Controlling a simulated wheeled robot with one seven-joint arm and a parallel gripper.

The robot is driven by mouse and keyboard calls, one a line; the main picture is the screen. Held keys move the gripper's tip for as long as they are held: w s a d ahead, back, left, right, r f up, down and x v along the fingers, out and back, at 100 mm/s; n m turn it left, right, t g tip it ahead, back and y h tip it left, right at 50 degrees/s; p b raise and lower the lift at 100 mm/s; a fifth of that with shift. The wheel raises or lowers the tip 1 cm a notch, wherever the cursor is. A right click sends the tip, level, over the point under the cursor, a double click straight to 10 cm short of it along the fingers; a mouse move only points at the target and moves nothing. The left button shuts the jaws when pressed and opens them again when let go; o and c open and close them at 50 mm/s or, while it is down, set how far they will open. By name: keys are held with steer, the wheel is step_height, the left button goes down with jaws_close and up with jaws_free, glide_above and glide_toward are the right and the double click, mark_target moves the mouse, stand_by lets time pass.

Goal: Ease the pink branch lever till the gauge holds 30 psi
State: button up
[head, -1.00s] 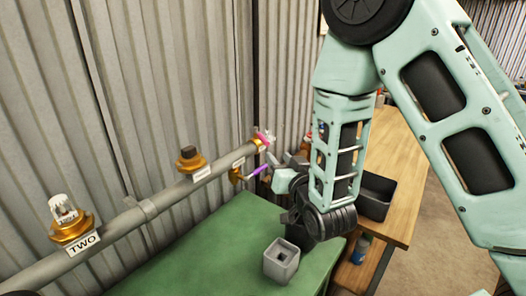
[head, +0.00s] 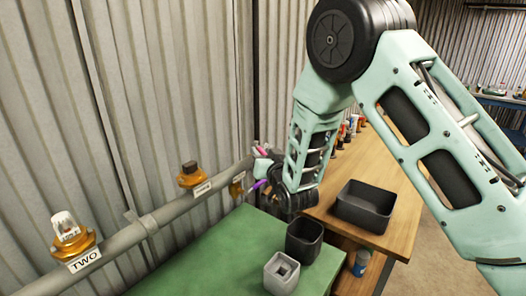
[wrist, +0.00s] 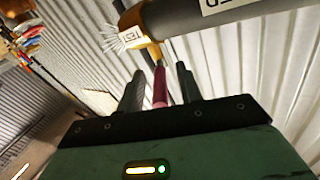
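A pink lever (wrist: 160,86) hangs from a brass fitting (wrist: 151,48) on the grey pipe in the wrist view. My gripper (wrist: 158,83) has its two dark fingers on either side of this lever, with visible gaps, so it is open. In the head view, a pink piece (head: 262,150) shows near the pipe's far end, and a purple lever (head: 259,184) sticks out beside my wrist. My fingertips are mostly hidden there. A clear, white-marked cylinder (head: 66,226) stands on a brass fitting labelled TWO; I cannot read a pressure on it.
The pipe (head: 150,223) runs along the corrugated wall. A capped brass fitting (head: 192,174) stands midway. A black tray (head: 364,207) sits on the wooden table (head: 402,228).

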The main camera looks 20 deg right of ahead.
steer(key=shift+w, duration=0.1)
jaws_close()
steer(key=shift+a+f+m+h+b, duration=0.15)
steer(key=shift+a+m+h+b, duration=0.4)
steer(key=shift+h+b, duration=0.5)
steer(key=shift+a+m+h+b, duration=0.15)
steer(key=shift+m+h+b, duration=0.55)
steer(key=shift+h, duration=0.25)
steer(key=shift+r, duration=0.2)
jaws_free()
